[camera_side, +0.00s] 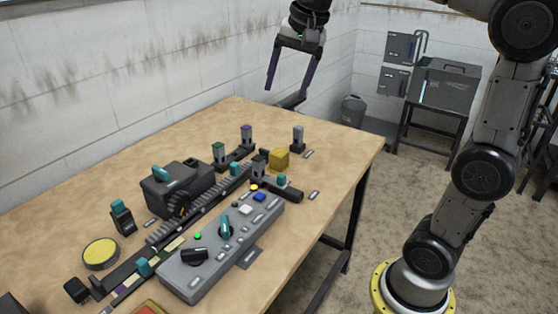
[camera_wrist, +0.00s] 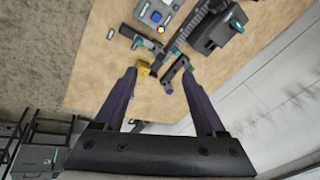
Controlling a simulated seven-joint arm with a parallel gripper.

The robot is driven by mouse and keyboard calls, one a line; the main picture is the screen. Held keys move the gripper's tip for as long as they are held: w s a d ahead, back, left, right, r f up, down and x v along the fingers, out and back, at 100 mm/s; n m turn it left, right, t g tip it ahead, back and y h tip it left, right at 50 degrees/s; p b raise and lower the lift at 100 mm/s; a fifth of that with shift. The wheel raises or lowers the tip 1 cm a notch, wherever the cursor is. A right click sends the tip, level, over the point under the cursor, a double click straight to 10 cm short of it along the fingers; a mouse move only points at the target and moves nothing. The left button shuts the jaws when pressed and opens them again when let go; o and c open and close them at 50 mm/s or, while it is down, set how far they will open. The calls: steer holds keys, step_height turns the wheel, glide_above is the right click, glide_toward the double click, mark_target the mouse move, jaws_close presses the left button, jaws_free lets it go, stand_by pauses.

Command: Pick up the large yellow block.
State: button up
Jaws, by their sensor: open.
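The large yellow block (camera_side: 279,159) stands on the wooden table, right of the middle, among several small dark posts. In the wrist view the yellow block (camera_wrist: 143,67) shows near the tip of the left finger, beyond it on the table. My gripper (camera_side: 286,98) is open and empty. It hangs high above the far end of the table, well apart from the block. In the wrist view both dark fingers of my gripper (camera_wrist: 159,72) are spread wide with nothing between them but the distant table and a dark post.
A grey control panel (camera_side: 222,250) with buttons lies in front of the block. A dark geared box (camera_side: 180,187) and a toothed rail lie to the left. A grey post (camera_side: 298,139) stands just behind the block. The table (camera_side: 345,150) is bare on the right.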

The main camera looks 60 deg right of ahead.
steer(key=w+d+f+m+g, duration=0.2)
steer(key=w+d+f+m, duration=0.15)
steer(key=w+d, duration=0.45)
steer(key=m+g, duration=0.2)
glide_above(279, 152)
steer(key=shift+y, duration=0.3)
steer(key=f, duration=2.2)
steer(key=shift+d+f, duration=0.2)
steer(key=shift+a+f, duration=0.15)
steer(key=shift+f, duration=3)
steer(key=shift+w+r, duration=0.1)
jaws_close()
